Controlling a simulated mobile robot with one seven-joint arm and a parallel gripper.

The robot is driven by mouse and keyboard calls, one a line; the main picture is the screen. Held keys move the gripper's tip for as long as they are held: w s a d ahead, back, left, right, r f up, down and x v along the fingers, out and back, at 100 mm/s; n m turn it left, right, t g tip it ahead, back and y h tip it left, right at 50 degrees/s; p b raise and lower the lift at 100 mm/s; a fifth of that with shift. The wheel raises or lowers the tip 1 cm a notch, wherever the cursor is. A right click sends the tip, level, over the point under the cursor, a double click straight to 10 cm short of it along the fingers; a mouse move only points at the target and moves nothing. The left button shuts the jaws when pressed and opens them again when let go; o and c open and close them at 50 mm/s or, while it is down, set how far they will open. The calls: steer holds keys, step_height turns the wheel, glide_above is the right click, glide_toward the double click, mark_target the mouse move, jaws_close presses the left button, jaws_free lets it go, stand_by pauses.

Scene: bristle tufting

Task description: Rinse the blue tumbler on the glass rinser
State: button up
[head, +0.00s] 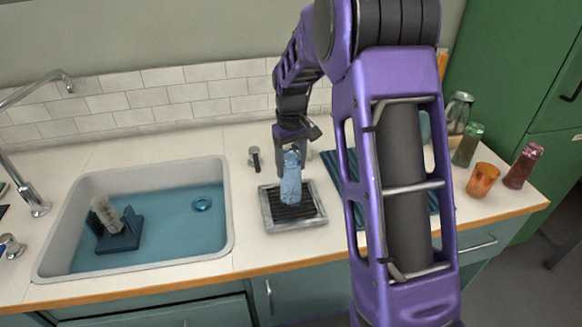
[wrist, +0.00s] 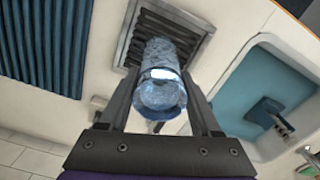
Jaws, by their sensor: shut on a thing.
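The blue tumbler (head: 291,182) is a textured, translucent cup over the dark slatted grate of the glass rinser (head: 268,210). In the head view it stands roughly upright in line. I cannot tell whether its rim points down or whether it touches the grate. My gripper (head: 291,157) comes from above and is shut on the tumbler's upper part. In the wrist view, the gripper's two fingers (wrist: 161,92) lie on either side of the tumbler (wrist: 160,72). The rinser's grate (wrist: 150,25) shows beyond it.
A sink (head: 150,178) with a blue basin and a brush on a dark stand (head: 119,238) lies left. A small tap (head: 254,158) stands behind the rinser. A blue ribbed mat (head: 336,172) lies right, partly behind my arm. Orange (head: 482,181), green (head: 467,148) and red (head: 522,168) cups stand far right.

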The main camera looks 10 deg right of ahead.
mark_target(292, 154)
steer(key=shift+f+b, duration=0.45)
steer(key=shift+f, duration=0.3)
stand_by(1.5)
steer(key=shift+r, duration=0.15)
steer(key=shift+r+p, duration=2.75)
steer(key=shift+r, duration=0.75)
steer(key=shift+d, duration=0.15)
